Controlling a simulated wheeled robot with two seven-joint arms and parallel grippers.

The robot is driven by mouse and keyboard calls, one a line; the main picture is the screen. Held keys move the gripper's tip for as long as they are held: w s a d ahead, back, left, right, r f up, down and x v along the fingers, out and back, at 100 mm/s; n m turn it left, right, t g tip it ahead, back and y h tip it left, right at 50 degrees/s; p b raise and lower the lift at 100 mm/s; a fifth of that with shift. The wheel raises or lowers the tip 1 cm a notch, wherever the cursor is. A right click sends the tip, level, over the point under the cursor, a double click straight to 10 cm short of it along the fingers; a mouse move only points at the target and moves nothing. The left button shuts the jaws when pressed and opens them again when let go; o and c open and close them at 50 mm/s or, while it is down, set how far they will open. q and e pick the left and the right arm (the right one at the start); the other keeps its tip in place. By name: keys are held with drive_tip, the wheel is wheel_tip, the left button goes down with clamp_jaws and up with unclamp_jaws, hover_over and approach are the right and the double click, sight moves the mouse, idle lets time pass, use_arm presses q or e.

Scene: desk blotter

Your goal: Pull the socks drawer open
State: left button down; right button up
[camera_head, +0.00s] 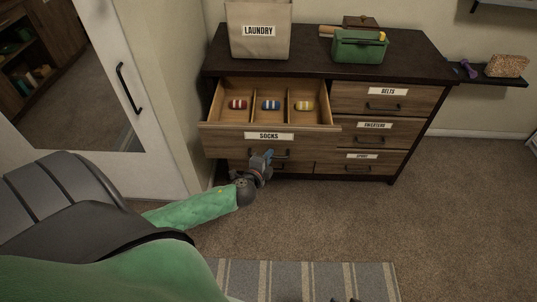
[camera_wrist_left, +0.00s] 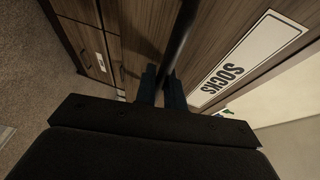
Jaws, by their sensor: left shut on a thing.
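The socks drawer (camera_head: 222,137), with a wooden front and a white SOCKS label, stands pulled out at the upper left of the dresser. Its label (camera_wrist_left: 240,62) also shows in the left wrist view. Inside are a red, a blue and a yellow striped sock roll, one in each of three compartments. My left gripper (camera_head: 267,157) is at the drawer front below the label, shut on the dark bar handle (camera_head: 284,153). In the left wrist view the handle (camera_wrist_left: 181,38) runs between the fingers (camera_wrist_left: 161,82). Small dark tips at the head view's bottom edge may be my right gripper.
The dresser (camera_head: 315,70) carries a laundry bin (camera_head: 258,45) and a green box (camera_head: 359,48). Closed drawers labelled BELTS (camera_head: 350,98) and SWEATERS (camera_head: 346,130) are to the right. A white door (camera_head: 151,130) stands left. Carpet (camera_head: 440,220) is clear at right; a striped rug lies in front.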

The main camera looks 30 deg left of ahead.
use_arm(q)
drive_tip(key=c, duration=1.8)
unclamp_jaws()
drive_tip(key=shift+s, duration=0.1)
